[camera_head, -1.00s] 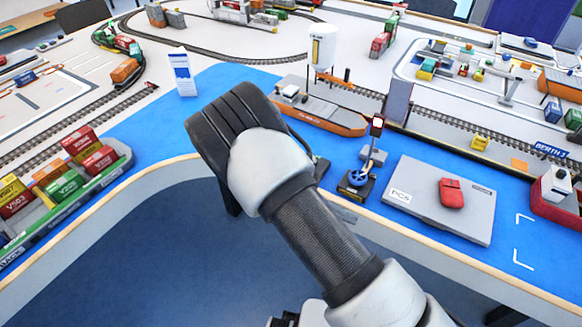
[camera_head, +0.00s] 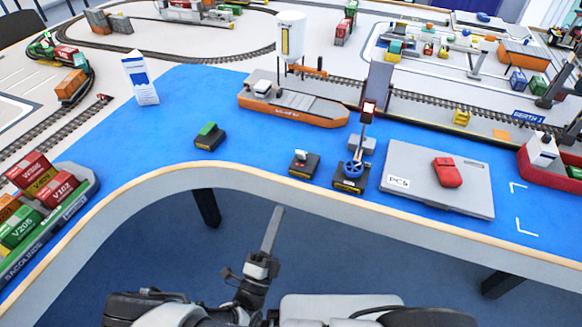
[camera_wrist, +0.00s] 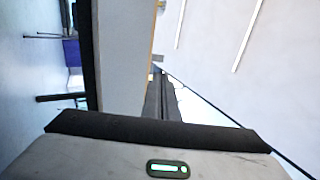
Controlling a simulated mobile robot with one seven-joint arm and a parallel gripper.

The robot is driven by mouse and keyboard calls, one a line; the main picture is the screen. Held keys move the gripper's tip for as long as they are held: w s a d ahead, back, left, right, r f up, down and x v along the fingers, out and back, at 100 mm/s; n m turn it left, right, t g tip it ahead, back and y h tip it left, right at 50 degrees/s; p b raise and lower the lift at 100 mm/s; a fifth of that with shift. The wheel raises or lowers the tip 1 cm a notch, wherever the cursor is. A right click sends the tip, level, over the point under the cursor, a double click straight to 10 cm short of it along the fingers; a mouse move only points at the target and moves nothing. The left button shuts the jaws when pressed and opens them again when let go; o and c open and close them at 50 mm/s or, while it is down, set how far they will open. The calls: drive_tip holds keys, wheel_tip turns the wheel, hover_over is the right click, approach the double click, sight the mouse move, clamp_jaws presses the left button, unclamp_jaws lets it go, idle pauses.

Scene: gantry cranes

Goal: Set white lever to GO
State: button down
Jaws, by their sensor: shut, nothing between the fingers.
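A small dark box with a white lever (camera_head: 300,156) on top stands near the front edge of the blue table area, in the middle of the head view. The lever is small here; its exact setting and any GO mark cannot be read. In the wrist view my gripper (camera_wrist: 162,86) shows as dark fingers, shut and empty. They point toward the pale table side and are not at the lever. The white lever is not recognisable in the wrist view.
A green-topped box (camera_head: 208,136) stands left of the lever, and a blue handwheel box (camera_head: 352,176) stands close on its right. An orange-hulled ship (camera_head: 293,104) is behind. Blue surface between the boxes is clear.

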sight(300, 155)
drive_tip(key=x, duration=1.4)
drive_tip(key=shift+r, duration=0.15)
